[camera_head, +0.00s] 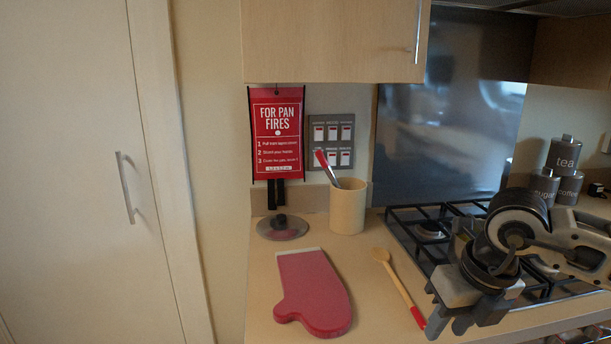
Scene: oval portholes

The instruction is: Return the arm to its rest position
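My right arm comes in from the right edge, over the gas hob (405,222). My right gripper (458,326) points down near the front edge of the counter, just right of the wooden spoon's red handle end. Its two fingers look apart, with nothing seen between them. The arm hides much of the hob. My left gripper and arm are not in the picture.
On the counter (375,325) are a red oven mitt (314,290), a wooden spoon (400,287), a cream utensil pot (348,207) and a pan lid (282,227). Canisters (564,155) stand behind the arm. A cabinet (335,40) hangs above. The counter's middle is partly clear.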

